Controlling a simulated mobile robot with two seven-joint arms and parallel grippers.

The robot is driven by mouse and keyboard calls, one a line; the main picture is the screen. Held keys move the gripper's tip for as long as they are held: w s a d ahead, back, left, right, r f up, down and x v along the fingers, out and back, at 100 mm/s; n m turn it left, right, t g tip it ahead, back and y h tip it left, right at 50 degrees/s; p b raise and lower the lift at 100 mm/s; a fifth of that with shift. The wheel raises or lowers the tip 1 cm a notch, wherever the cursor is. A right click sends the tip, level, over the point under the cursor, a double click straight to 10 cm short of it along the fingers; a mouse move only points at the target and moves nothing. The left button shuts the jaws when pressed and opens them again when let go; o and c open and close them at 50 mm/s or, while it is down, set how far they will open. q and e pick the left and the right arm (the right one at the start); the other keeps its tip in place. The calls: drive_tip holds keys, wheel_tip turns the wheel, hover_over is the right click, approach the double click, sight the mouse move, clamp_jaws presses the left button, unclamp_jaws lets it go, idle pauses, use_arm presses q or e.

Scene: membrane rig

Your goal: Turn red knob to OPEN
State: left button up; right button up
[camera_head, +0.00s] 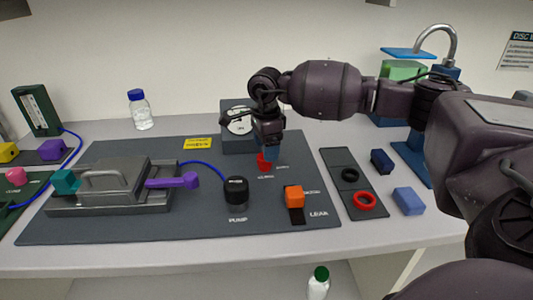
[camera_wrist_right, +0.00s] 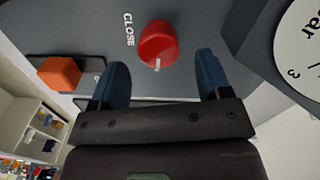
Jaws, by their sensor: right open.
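The red knob (camera_head: 263,164) stands on the dark panel, below the round gauge in the head view. In the right wrist view the red knob (camera_wrist_right: 158,40) lies just past the fingertips, with a small white mark on its lower edge. The word CLOSE is printed to its left there; no OPEN label is readable. My right gripper (camera_head: 270,152) is over the knob, pointing down. In the wrist view the blue fingers of my right gripper (camera_wrist_right: 161,65) are spread apart with nothing between them. My left gripper is not in view.
The gauge (camera_head: 239,126) stands close behind my right gripper. An orange block (camera_head: 294,196) at LEAK and the black PUMP knob (camera_head: 236,190) are in front. A grey clamp with a purple lever (camera_head: 174,181) is at left; a tray with rings (camera_head: 338,162) is at right.

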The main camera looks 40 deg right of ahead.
wheel_tip(320, 180, up, 6)
drive_tip(key=shift+r, duration=0.9)
drive_tip(key=shift+s+f, duration=0.1)
